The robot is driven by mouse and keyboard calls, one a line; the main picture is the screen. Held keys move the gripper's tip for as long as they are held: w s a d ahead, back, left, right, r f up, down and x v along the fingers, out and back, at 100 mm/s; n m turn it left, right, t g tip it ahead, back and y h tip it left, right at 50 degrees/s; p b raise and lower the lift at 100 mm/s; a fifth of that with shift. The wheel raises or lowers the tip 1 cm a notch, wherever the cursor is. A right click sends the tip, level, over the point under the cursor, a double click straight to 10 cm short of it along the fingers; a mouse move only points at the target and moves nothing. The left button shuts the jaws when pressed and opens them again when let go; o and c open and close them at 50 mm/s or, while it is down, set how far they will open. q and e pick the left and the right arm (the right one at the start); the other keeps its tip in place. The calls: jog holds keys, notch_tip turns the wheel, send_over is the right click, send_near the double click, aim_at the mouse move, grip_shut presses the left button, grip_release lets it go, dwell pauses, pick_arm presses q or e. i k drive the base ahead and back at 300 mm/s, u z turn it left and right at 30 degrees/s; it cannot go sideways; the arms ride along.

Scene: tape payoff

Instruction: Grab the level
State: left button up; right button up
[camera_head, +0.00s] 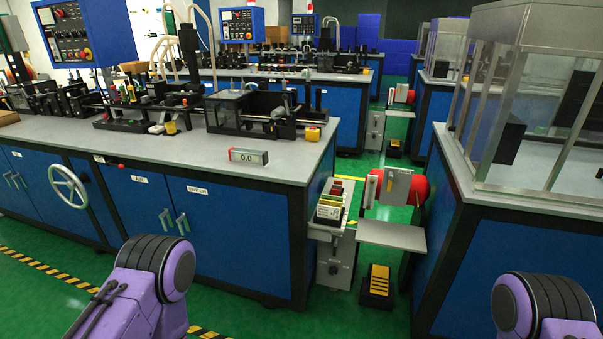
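The level (248,156) is a small grey box with a red end and a display that reads "0.0". It lies flat on the grey top of the left workbench (215,152), near the front edge and toward the right corner. Nothing touches it, and the bench top around it is clear. Neither of my grippers is in view. Only purple and black links of my two arms show, low at the left and at the right edge, well apart from the level.
Tape-payoff machinery (265,110) stands behind the level on the bench. Right of the bench is a unit with a red reel (418,190) and a shelf (392,235). A black-and-yellow pedal (378,282) is on the green floor. A glass-walled enclosure (545,110) stands on the right bench.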

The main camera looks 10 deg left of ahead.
aim_at(250, 156)
jog(key=z, duration=0.35)
jog(key=k, duration=0.25)
jog(key=u, duration=1.45)
jog(key=i, duration=1.6)
jog(key=z, duration=0.45)
